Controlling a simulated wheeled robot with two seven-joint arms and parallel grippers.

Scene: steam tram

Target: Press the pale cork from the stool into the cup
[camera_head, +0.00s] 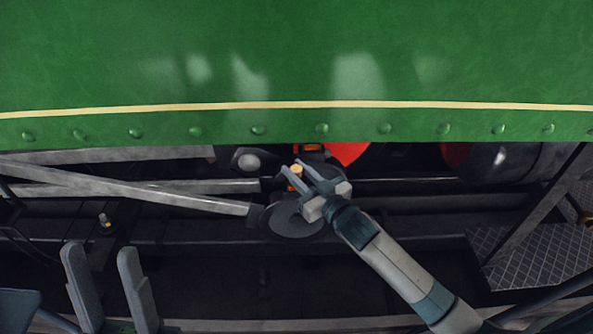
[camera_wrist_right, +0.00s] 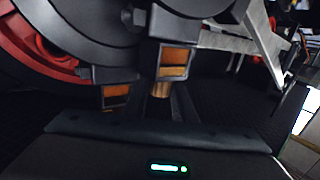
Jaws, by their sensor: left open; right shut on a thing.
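My right gripper (camera_head: 293,168) reaches in from the lower right in the head view, in front of the dark round crank (camera_head: 283,221). Its fingers are shut on the pale cork (camera_head: 295,177), a small tan piece between the tips. In the right wrist view a tan piece (camera_wrist_right: 161,89) that looks like the cork shows beneath an orange-faced dark block. I cannot make out the cup clearly, nor whether the cork touches it. The stool is not recognisable in either view. My left gripper (camera_head: 104,285) is open and empty at the lower left, away from the cork.
The green tram side (camera_head: 300,60) overhangs the running gear. A grey rod (camera_head: 140,192) runs from the left to the crank. A red part (camera_head: 347,152) is behind my right gripper. A chequered step (camera_head: 530,255) is at the right. Dark, fairly open space lies below the crank.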

